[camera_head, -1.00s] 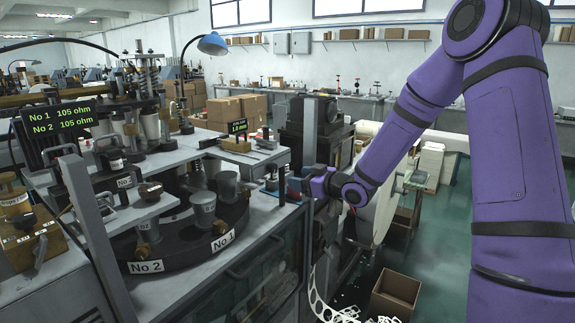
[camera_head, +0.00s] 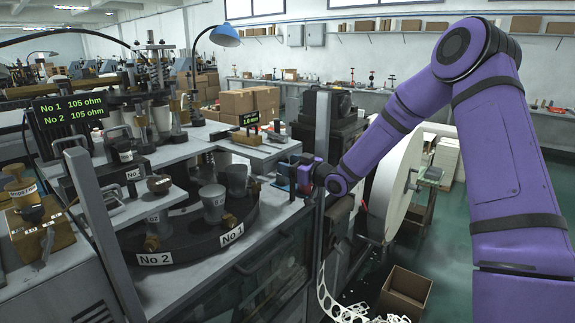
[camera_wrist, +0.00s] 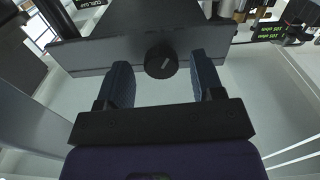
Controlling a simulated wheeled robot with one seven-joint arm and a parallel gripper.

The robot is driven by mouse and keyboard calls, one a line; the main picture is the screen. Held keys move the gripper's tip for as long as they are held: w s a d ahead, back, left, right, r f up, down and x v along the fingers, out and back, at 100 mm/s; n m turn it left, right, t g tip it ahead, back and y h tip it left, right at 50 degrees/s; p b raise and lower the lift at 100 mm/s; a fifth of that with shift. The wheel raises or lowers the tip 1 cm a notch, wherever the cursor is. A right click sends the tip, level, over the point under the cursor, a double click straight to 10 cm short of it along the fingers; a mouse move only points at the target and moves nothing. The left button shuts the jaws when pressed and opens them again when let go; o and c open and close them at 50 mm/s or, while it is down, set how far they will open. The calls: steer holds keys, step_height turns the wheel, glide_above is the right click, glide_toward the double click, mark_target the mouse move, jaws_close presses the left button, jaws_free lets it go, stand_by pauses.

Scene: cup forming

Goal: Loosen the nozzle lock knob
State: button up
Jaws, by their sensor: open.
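My gripper (camera_wrist: 164,80) is open, with one blue ribbed finger on each side of the knob. Gaps show between the knob and both fingers. In the head view my gripper (camera_head: 290,174) is at the right edge of the machine's top, small and partly hidden by my wrist. The knob cannot be made out there.
Left of my gripper is the round dark turntable (camera_head: 190,245) with metal cups and No 1 and No 2 labels. A large white paper roll (camera_head: 395,185) and an open cardboard box (camera_head: 405,290) are to the right.

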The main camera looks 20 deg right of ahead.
steer(key=shift+w+a, duration=0.35)
steer(key=shift+w, duration=0.05)
steer(key=c, duration=0.9)
steer(key=shift+n, duration=0.3)
steer(key=n, duration=2)
steer(key=shift+n, duration=0.4)
